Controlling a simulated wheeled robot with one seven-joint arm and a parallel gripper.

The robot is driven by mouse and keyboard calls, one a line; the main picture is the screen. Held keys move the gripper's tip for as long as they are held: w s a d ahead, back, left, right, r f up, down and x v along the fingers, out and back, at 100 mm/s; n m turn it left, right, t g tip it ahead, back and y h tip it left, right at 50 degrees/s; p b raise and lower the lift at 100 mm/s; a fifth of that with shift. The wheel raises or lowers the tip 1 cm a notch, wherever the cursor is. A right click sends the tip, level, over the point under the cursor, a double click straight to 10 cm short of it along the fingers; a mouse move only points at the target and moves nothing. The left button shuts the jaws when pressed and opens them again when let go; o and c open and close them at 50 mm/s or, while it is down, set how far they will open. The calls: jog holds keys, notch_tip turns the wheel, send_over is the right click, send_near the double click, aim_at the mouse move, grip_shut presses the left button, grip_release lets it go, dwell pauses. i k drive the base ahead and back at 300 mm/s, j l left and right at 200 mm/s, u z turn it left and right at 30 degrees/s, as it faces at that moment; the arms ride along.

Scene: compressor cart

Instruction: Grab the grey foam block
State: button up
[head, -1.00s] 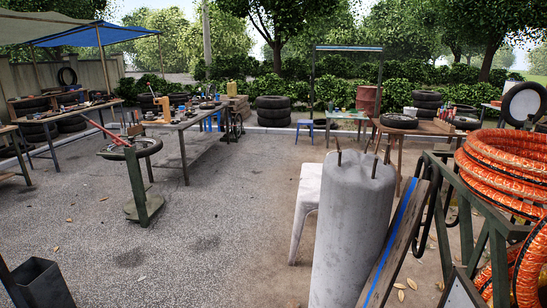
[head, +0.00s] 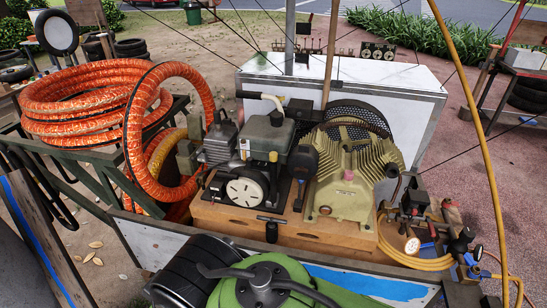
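I cannot make out a thing that is surely the grey foam block in the head view. Pale grey box-like pieces (head: 525,58) sit on a stand at the far right, too small to tell what they are. My gripper is not in view.
A compressor cart fills the middle, with a grey engine (head: 262,140), an olive finned pump (head: 355,170) and a white box (head: 415,85) behind. Orange hose coils (head: 80,95) lie on a green rack at left. A green tank (head: 270,285) is in front. Thin cables cross above.

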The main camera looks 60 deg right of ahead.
aim_at(186, 148)
jog(key=z, duration=1.85)
